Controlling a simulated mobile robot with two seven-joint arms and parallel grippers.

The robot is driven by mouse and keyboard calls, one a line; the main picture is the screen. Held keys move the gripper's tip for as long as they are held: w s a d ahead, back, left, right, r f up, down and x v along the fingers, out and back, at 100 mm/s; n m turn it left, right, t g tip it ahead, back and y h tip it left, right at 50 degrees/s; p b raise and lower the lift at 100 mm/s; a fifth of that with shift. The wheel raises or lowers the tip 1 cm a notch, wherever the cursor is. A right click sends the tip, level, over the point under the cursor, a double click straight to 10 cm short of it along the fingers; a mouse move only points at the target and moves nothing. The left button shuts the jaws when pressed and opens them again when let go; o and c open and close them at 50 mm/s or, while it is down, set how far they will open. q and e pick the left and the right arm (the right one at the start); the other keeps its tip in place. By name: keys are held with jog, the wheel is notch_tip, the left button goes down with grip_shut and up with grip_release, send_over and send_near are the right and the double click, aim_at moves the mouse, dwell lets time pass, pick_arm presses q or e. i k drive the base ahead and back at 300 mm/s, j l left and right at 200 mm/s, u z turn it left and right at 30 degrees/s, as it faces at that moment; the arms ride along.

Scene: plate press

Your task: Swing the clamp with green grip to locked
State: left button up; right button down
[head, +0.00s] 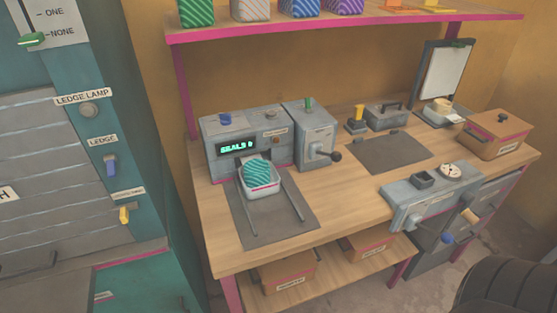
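No part is clearly marked as the clamp. A small upright green grip (308,103) stands on top of a grey box (311,131) at the back of the bench. The box also has a dark round knob on a crank at its front. Another green grip (31,41) lies level on the teal wall panel at upper left, beside the word NONE. I cannot tell which green grip is the clamp's, and no "locked" label is readable. Neither of my grippers is in view.
A grey machine (245,130) reads "SEALS 0"; before it a white tray (262,190) holds a teal striped packet (257,174). A grey unit (430,196) with blue-tipped and tan-tipped handles sits at the right bench edge. A pink-edged shelf (345,28) overhangs the bench.

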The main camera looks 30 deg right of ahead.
aim_at(455, 44)
jog(key=z, duration=2.15)
